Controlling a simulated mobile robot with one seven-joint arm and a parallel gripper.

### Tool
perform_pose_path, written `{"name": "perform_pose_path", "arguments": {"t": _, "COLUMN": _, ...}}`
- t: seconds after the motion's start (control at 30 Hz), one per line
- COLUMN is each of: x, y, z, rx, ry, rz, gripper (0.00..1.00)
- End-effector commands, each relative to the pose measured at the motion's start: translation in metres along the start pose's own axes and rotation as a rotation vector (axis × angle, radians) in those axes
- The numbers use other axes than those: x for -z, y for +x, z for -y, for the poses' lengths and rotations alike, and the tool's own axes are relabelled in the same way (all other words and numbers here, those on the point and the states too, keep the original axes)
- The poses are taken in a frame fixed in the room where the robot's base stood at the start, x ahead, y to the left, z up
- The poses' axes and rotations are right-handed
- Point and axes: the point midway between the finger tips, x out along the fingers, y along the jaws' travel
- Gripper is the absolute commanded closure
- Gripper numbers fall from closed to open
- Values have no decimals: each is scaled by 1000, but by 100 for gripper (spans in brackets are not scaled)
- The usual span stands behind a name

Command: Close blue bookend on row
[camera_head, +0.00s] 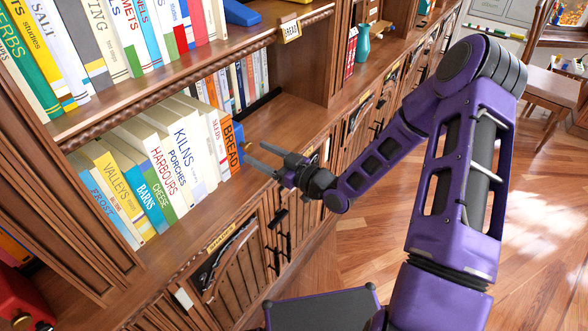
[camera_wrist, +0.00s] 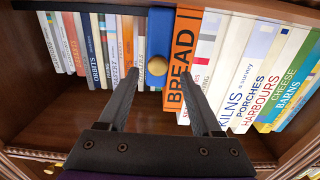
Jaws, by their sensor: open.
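The blue bookend (camera_wrist: 159,32) stands upright on the lower shelf beside the orange BREAD book (camera_wrist: 183,58), at the end of the row. It has a round brass knob (camera_wrist: 157,66). I cannot tell whether its face touches the book. In the head view the bookend (camera_head: 239,138) shows as a blue edge right of BREAD (camera_head: 231,143). My gripper (camera_wrist: 159,76) is open, with its fingers on either side of the knob in the wrist view. In the head view my gripper (camera_head: 254,157) is at the shelf front, close to the knob. Contact is not clear.
The row (camera_head: 165,158) runs left from BREAD, including KILNS and HARBOURS. More books (camera_wrist: 85,45) stand left of the bookend in the wrist view, farther back. Bare shelf (camera_head: 285,115) lies right of the bookend. The upper shelf edge (camera_head: 190,68) overhangs. Cupboards (camera_head: 235,265) are below.

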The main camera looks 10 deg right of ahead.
Motion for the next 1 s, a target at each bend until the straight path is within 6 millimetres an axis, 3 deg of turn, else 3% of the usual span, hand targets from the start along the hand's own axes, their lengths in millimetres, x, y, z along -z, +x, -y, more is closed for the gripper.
{"name": "perform_pose_path", "arguments": {"t": 0.3, "x": -1, "y": -80, "z": -1, "rx": -5, "ry": 0, "rz": 2, "gripper": 34}}
{"name": "perform_pose_path", "arguments": {"t": 0.5, "x": 0, "y": -121, "z": 0, "rx": -2, "ry": 1, "rz": 1, "gripper": 34}}
{"name": "perform_pose_path", "arguments": {"t": 0.7, "x": 0, "y": -143, "z": 1, "rx": 0, "ry": 2, "rz": 1, "gripper": 34}}
{"name": "perform_pose_path", "arguments": {"t": 1.0, "x": 0, "y": -147, "z": 1, "rx": 2, "ry": 1, "rz": 0, "gripper": 34}}
